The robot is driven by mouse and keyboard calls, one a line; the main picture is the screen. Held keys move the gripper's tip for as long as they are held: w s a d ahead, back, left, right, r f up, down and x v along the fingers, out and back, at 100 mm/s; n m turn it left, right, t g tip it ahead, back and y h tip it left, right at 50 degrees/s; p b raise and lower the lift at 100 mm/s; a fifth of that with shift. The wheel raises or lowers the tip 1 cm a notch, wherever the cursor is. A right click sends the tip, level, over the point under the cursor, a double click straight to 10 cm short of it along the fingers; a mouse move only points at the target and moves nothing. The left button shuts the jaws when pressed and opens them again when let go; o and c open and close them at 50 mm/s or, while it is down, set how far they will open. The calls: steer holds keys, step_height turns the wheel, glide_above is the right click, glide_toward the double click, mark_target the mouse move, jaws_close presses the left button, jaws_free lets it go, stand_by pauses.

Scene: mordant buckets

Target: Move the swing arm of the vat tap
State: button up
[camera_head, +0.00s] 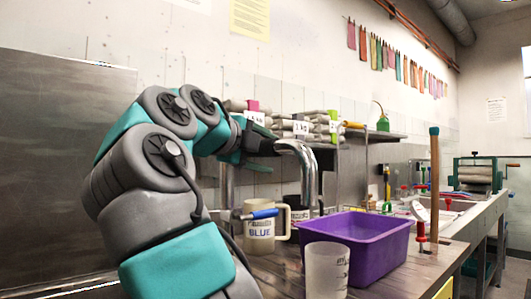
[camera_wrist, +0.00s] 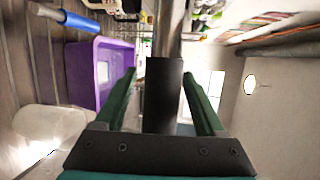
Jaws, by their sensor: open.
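The vat tap's chrome swing arm (camera_head: 305,168) curves down behind the purple tub in the head view. In the wrist view its chrome pipe (camera_wrist: 168,30) runs up from a black sleeve (camera_wrist: 163,100). My gripper (camera_head: 252,147) is at the tap's upper left end in the head view, partly hidden by my arm. In the wrist view my gripper (camera_wrist: 159,73) is open, with one green finger on each side of the black sleeve. A gap shows on both sides, so the fingers appear clear of it. A blue-handled lever (camera_head: 260,213) sits lower down; its blue handle (camera_wrist: 77,20) also shows in the wrist view.
A purple tub (camera_head: 365,243) stands on the worktop, with a translucent beaker (camera_head: 327,268) in front and a cream mug marked BLUE (camera_head: 259,236) to its left. An upright wooden rod (camera_head: 434,185) stands at right. A shelf with bundles (camera_head: 300,127) lies behind.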

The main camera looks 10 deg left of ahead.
steer(key=v, duration=0.7)
steer(key=shift+s, duration=0.3)
stand_by(0.4)
steer(key=shift+a, duration=0.15)
